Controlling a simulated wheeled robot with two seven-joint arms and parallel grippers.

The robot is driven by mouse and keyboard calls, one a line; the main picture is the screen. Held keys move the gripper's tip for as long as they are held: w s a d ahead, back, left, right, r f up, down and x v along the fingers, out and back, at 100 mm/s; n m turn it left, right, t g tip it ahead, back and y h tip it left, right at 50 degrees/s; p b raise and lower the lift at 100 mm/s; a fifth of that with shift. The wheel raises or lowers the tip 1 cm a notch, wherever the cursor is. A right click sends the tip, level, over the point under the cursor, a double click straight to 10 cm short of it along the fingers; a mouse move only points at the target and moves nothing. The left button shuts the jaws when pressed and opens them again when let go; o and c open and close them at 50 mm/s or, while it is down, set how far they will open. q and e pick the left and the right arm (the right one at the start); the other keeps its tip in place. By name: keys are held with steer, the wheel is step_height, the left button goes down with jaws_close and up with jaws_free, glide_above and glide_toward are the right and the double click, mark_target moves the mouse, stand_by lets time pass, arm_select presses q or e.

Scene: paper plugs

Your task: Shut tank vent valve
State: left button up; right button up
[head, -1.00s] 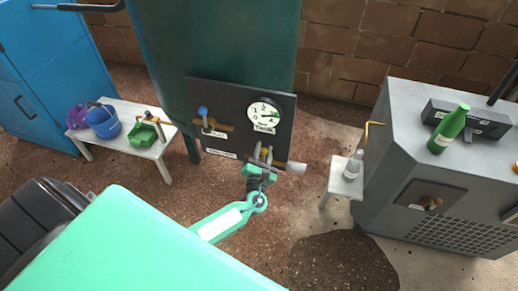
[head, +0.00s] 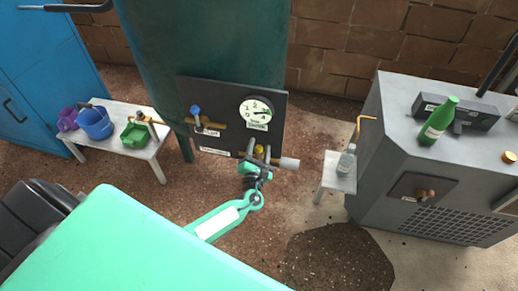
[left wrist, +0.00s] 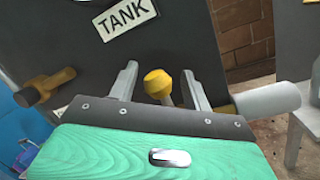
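The dark panel (head: 222,90) on the green tank (head: 215,40) carries a round gauge (head: 256,111), a blue-handled valve (head: 195,111) and a lower brass pipe with a yellow-knobbed valve (head: 259,150). In the left wrist view the yellow knob (left wrist: 158,84) stands under a TANK label (left wrist: 124,16). My left gripper (left wrist: 160,90) is open, with one finger on each side of the knob. I cannot tell whether either finger touches it. In the head view the left gripper (head: 257,157) is at the panel's lower edge. My right gripper is not in view.
A pale cylindrical pipe end (left wrist: 266,101) sticks out just right of the fingers. A low bench (head: 150,148) with buckets is at left. A small stool (head: 337,176) with a bottle stands at right, beside a grey cabinet (head: 370,140). A dark patch (head: 340,258) marks the floor.

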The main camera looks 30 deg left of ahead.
arm_select(q)
steer(key=v, duration=1.4)
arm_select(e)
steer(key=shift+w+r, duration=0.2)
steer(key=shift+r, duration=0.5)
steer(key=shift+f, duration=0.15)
